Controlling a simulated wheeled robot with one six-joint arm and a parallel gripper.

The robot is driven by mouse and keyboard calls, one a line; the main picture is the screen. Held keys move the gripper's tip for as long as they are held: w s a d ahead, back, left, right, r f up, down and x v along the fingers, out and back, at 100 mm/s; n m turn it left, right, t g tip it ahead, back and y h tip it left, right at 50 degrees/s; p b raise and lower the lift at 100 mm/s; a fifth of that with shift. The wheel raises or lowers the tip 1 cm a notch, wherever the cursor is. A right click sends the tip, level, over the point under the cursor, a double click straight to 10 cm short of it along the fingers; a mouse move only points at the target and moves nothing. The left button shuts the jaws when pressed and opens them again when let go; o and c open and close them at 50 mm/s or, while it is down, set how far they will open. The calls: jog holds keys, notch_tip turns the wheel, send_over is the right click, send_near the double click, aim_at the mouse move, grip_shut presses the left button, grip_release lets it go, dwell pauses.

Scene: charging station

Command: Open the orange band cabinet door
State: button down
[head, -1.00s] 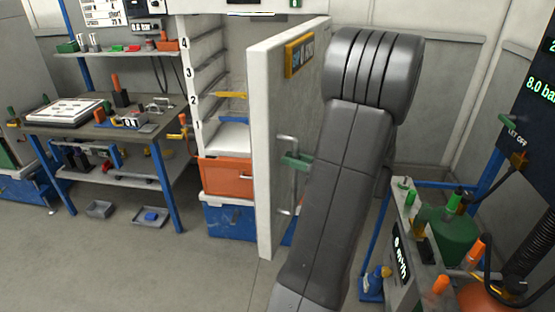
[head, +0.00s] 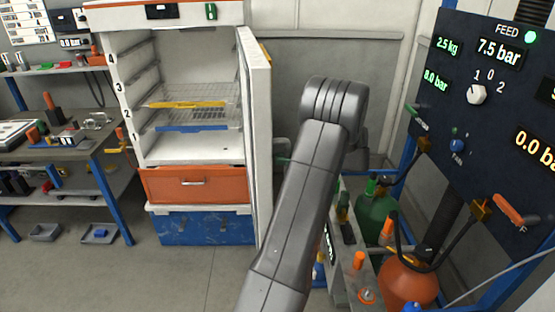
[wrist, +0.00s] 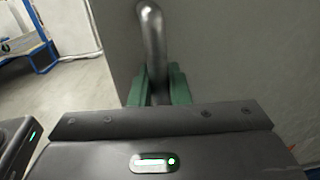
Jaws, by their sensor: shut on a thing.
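The cabinet (head: 180,35) stands left of centre in the head view, with its white door (head: 260,140) swung wide open to the right. The door shows nearly edge-on, and a bit of orange shows near its top. In the wrist view, the door's metal bar handle (wrist: 153,45) runs down between the green fingertips of my gripper (wrist: 158,85). My gripper is shut on the handle. In the head view my arm and the door hide most of the gripper.
A blue box (head: 205,228) sits below the drawer. A workbench (head: 60,150) stands at the left. A gauge panel (head: 475,130), a green cylinder (head: 375,215) and an orange one (head: 408,280) crowd the right, close to my arm. Floor is clear at front left.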

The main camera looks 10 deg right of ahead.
jog(key=shift+s+d+f, duration=0.1)
jog(key=shift+d, duration=0.1)
jog(key=c, duration=1.4)
grip_release()
jog(key=shift+c, duration=0.2)
notch_tip(320, 180, up, 10)
jog(key=shift+r+b, duration=0.1)
jog(key=shift+b, duration=0.6)
